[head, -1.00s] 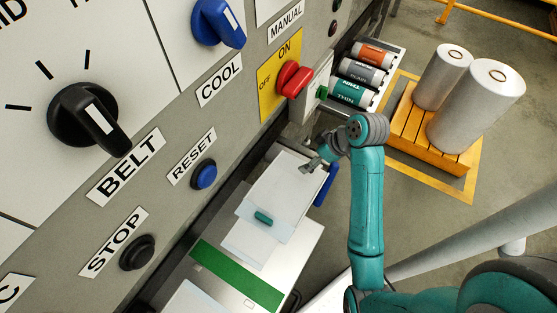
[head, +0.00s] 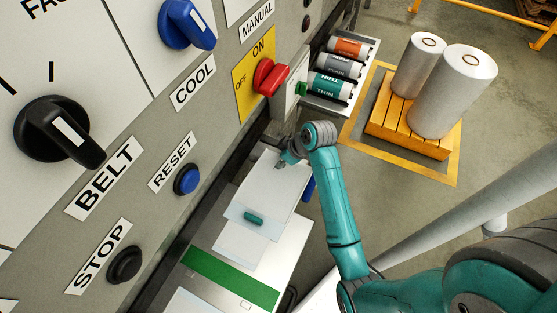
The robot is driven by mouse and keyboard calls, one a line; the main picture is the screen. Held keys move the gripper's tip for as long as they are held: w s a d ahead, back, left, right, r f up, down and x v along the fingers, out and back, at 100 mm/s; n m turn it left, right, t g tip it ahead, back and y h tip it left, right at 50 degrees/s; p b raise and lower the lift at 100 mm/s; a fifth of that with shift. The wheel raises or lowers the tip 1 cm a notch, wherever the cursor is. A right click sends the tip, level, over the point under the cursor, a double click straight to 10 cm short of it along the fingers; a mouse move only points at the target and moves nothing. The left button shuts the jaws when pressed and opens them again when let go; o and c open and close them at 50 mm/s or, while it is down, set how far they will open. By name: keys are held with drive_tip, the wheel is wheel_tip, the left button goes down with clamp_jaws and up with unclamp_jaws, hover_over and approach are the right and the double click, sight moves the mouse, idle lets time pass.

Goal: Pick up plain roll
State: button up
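The plain roll (head: 342,67) is the grey middle one of three rolls in the rack at the upper centre. The orange roll (head: 350,48) lies behind it and the teal thin roll (head: 329,87) lies in front of it. My gripper (head: 281,163) is small and dark at the end of my teal arm, over the white sheets, below and left of the rack and well apart from the rolls. Its fingers are too small to tell open from shut.
A control panel with a red switch (head: 268,77) and a blue reset button (head: 187,180) stands along the left. White sheets (head: 270,190) and a small teal cylinder (head: 253,218) lie on the table. An orange pallet (head: 410,135) with large white rolls stands at the right.

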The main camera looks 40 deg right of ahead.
drive_tip(key=c, duration=1.6)
drive_tip(key=shift+o, duration=0.2)
